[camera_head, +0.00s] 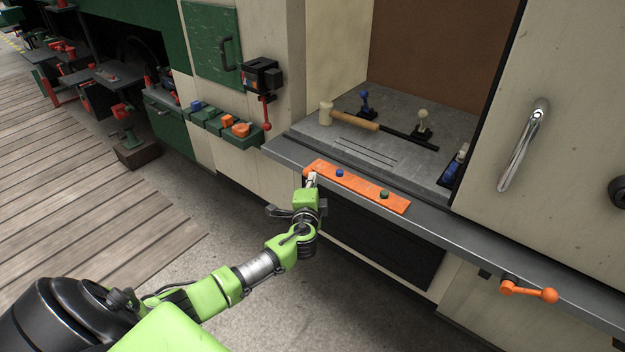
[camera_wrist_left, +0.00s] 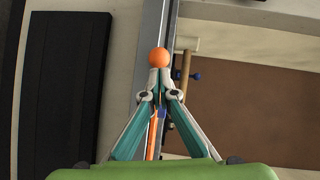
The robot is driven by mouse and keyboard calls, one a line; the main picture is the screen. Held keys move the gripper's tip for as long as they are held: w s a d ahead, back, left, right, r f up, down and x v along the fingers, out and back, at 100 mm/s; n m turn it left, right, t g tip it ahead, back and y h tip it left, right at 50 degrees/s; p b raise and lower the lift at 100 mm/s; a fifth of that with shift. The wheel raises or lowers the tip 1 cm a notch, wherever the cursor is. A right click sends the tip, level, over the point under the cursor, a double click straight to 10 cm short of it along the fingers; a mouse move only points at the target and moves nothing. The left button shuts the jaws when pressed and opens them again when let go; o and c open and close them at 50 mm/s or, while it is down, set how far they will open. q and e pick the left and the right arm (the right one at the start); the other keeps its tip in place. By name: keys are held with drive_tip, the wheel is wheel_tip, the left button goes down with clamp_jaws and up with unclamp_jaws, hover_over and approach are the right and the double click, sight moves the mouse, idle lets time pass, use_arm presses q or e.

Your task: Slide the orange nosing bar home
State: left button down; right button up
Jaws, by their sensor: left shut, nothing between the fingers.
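The orange nosing bar (camera_head: 362,189) lies along the front edge of the grey metal sill (camera_head: 450,222). A blue knob (camera_head: 339,173) and a green knob (camera_head: 384,194) stand on it. My left gripper (camera_head: 310,179) is shut and empty at the bar's left end, beside an orange ball there. In the left wrist view the orange ball (camera_wrist_left: 158,58) sits just beyond my closed fingertips (camera_wrist_left: 159,76); I cannot tell whether they touch. A thin strip of the bar (camera_wrist_left: 152,138) shows between the fingers. My right gripper is not in view.
A mallet (camera_head: 347,117) and small levers (camera_head: 423,122) occupy the step platform (camera_head: 400,155) behind the sill. An orange ball handle (camera_head: 530,291) sticks out at the lower right. A red-handled box (camera_head: 262,79) hangs on the left wall. Free room lies in front of the sill.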

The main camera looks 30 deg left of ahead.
use_arm(q)
drive_tip(key=a+b, duration=0.2)
drive_tip(key=a, duration=0.3)
drive_tip(key=shift+w+a, duration=0.15)
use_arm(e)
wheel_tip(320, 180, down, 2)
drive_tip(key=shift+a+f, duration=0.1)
